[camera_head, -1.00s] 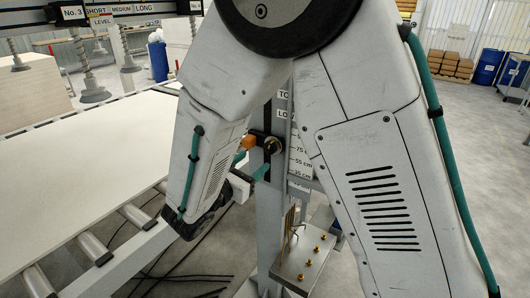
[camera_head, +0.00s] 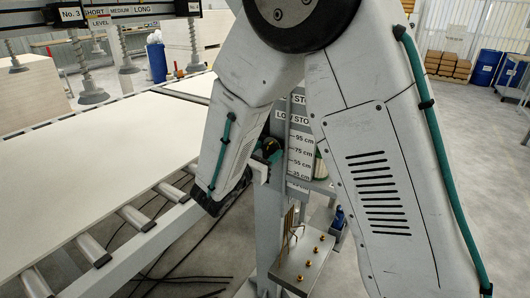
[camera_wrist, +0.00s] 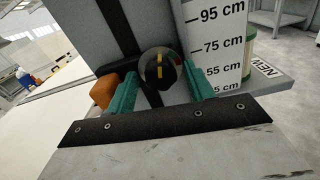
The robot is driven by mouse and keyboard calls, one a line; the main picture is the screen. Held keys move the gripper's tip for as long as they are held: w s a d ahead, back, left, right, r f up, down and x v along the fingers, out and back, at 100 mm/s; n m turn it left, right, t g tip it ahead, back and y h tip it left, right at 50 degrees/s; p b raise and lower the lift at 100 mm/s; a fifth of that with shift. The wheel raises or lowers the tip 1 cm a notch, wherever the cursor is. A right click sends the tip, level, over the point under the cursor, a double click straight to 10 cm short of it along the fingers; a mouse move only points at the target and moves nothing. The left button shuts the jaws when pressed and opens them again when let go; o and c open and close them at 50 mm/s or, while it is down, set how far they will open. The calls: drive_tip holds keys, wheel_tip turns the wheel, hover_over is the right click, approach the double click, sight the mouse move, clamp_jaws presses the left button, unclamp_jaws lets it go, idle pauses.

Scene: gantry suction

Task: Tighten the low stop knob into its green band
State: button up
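The low stop knob (camera_wrist: 159,70) is a black round knob with a yellow pointer mark, on the dark slot of a grey post (camera_wrist: 85,40). Red and green show on the dial's right rim. My gripper (camera_wrist: 160,72) has its teal fingers apart, one on each side of the knob. I cannot tell whether either finger touches it. In the head view my gripper (camera_head: 268,152) is at the post beside the cm scale (camera_head: 300,155), under a partly covered "LOW STO" label (camera_head: 292,117); my arm hides part of the post.
An orange part (camera_wrist: 104,91) sits just left of the left finger. A metal shelf with brass pegs (camera_head: 305,262) stands low in front of the post. The roller conveyor (camera_head: 130,218) with a white board (camera_head: 75,170) lies to the left.

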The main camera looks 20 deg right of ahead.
drive_tip(key=c, duration=0.7)
drive_tip(key=m, duration=0.5)
drive_tip(key=shift+c, duration=0.2)
drive_tip(key=o, duration=1)
drive_tip(key=shift+s+a, duration=0.1)
drive_tip(key=v, duration=0.7)
drive_tip(key=shift+s+a, duration=0.2)
drive_tip(key=shift+a, duration=0.05)
